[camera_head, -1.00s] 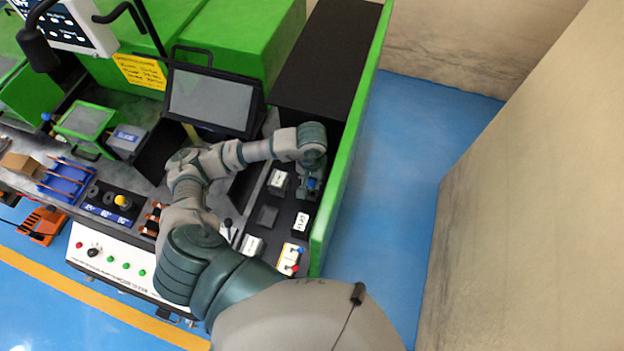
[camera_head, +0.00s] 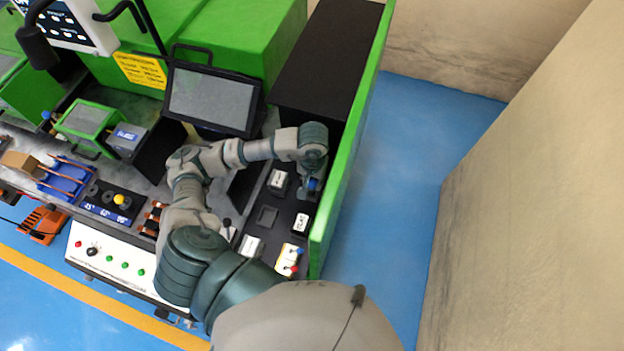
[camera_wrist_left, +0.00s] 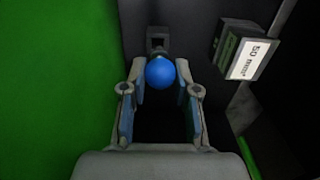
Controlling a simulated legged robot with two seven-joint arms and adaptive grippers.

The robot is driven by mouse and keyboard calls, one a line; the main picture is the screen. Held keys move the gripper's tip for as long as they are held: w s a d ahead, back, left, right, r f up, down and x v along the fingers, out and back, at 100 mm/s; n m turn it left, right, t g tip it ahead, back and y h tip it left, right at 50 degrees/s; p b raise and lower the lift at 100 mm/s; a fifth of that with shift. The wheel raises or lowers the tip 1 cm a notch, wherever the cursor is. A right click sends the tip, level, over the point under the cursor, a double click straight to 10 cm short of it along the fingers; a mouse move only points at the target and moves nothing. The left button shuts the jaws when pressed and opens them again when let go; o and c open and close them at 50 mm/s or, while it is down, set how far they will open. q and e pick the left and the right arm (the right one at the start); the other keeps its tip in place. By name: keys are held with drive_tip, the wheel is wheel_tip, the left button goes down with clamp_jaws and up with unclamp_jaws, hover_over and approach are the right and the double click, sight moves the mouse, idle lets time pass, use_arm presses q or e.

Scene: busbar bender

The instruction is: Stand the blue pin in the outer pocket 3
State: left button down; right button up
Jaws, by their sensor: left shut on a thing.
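My left gripper (camera_wrist_left: 160,82) is shut on the blue pin (camera_wrist_left: 160,72), whose round blue head shows between the two fingers in the left wrist view. The pin's shaft is hidden below the head. A small square grey fitting (camera_wrist_left: 158,36) lies just beyond the head; whether the pin touches it I cannot tell. In the head view the blue head (camera_head: 312,184) shows under my left wrist, over the black panel beside the green wall. Which socket is outer pocket 3 cannot be read. My right gripper is not in view.
A label block reading 50 mm² (camera_wrist_left: 248,55) stands right of the gripper. The green side wall (camera_head: 345,140) is close on the other side. A monitor (camera_head: 211,100) stands behind my arm.

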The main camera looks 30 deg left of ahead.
sight(313, 186)
use_arm(q)
drive_tip(key=shift+d, duration=0.1)
drive_tip(key=shift+b, duration=0.4)
idle(0.5)
drive_tip(key=shift+f+b, duration=1.35)
drive_tip(key=shift+b, duration=0.15)
drive_tip(key=shift+f+b, duration=0.3)
drive_tip(key=shift+b, duration=0.05)
drive_tip(key=shift+f, duration=0.1)
drive_tip(key=c, duration=0.8)
unclamp_jaws()
drive_tip(key=shift+r, duration=0.2)
